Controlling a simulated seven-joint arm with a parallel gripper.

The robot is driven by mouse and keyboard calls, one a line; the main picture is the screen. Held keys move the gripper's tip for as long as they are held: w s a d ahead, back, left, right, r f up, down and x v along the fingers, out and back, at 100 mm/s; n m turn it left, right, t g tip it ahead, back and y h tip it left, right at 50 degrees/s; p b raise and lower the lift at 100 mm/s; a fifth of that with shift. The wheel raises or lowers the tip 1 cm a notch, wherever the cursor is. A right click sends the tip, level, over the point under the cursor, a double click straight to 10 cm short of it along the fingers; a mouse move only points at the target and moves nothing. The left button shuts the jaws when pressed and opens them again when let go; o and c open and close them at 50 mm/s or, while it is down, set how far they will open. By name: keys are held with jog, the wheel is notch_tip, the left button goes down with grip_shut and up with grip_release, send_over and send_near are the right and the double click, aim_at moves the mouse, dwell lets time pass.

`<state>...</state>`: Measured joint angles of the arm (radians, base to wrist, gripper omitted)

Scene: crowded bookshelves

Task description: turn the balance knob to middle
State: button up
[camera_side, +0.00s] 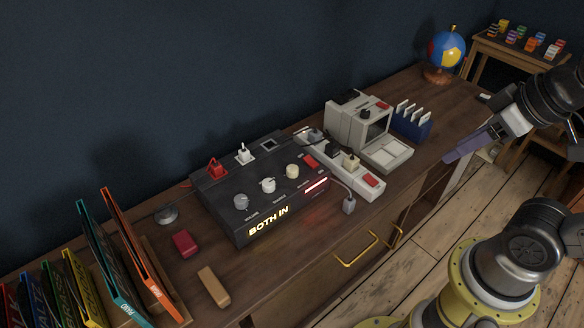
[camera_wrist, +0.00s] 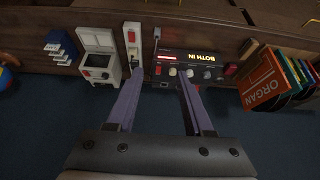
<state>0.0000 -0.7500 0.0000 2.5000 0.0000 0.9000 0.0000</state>
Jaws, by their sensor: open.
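A black control box (camera_side: 262,210) sits on the wooden desk with a lit "BOTH IN" display. Three knobs stand in a row on its top: a grey one (camera_side: 241,202), a white one (camera_side: 268,185) and a cream one (camera_side: 292,171). Their labels are too small to read surely, so I cannot tell which is balance. The box also shows upside down in the wrist view (camera_wrist: 188,58). My gripper (camera_side: 452,157) is open and empty, with purple fingers, off to the right of the box. In the wrist view its fingers (camera_wrist: 158,73) reach toward the box and power strip.
Red and white plugs (camera_side: 243,154) stand behind the knobs. A power strip (camera_side: 362,180) with plugs and a cable lies right of the box, beside a beige computer-like device (camera_side: 365,128).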

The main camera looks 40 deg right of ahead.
jog(key=shift+o, duration=1.2)
jog(key=w+r+n, duration=0.7)
jog(key=w+r, duration=0.1)
jog(key=w, duration=0.2)
jog(key=n+g, duration=0.5)
jog(key=n, duration=0.1)
send_over(292, 169)
notch_tip(292, 169, down, 21)
notch_tip(292, 169, down, 14)
jog(key=shift+r, duration=0.1)
